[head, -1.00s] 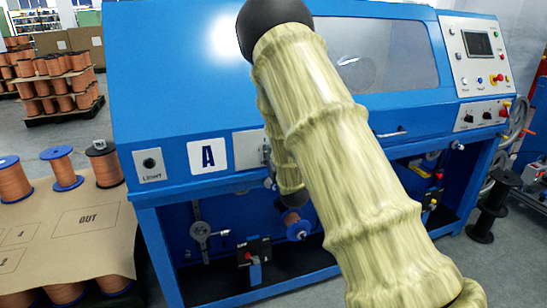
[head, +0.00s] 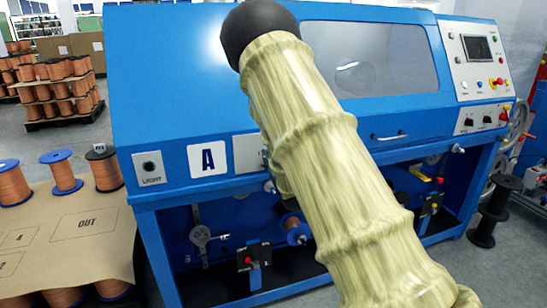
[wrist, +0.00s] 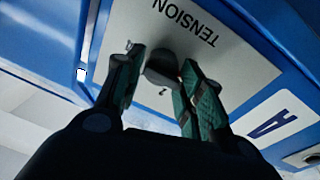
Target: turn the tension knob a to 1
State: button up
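The tension knob (wrist: 162,66) is a dark round knob on a light plate marked TENSION (wrist: 205,45) in the wrist view. The knob's pointer and scale are not readable. In the head view my arm hides the knob and gripper; only the left part of the tension plate (head: 246,153) shows, right of the A label (head: 207,157).
The blue machine (head: 165,80) fills the middle, with a LIGHT switch plate (head: 149,168) left of the A label. A cardboard-topped spool stack (head: 75,240) stands at the left.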

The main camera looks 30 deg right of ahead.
jog(key=shift+o, duration=0.6)
jog(key=shift+d+f, duration=0.1)
jog(key=shift+f, duration=0.3)
jog(key=shift+r, duration=0.1)
jog(key=v, duration=1.2)
jog(key=s+a+f+g+y+p, duration=0.1)
jog(key=s+a+f+g, duration=0.25)
jog(key=f, duration=0.45)
jog(key=s+a+f+g+y+p, duration=0.15)
jog(key=s+a+f, duration=0.3)
jog(key=f, duration=0.45)
jog(key=s+a+f+g+p, duration=0.25)
jog(key=s+f+g, duration=0.2)
jog(key=f, duration=0.35)
jog(key=s+a+f+g+y+p, duration=0.1)
jog(key=s+a+f+g, duration=0.2)
jog(key=s, duration=0.6)
jog(key=s+a+f+g+y+p, duration=0.1)
jog(key=s+a+f, duration=0.3)
jog(key=s, duration=0.6)
jog(key=s+a+f+g+y+p, duration=0.1)
jog(key=s+a+f+g, duration=0.3)
jog(key=s+a, duration=0.3)
jog(key=shift+s+a+f+g, duration=0.25)
jog(key=shift+s+f+g, duration=0.1)
jog(key=shift+s, duration=0.85)
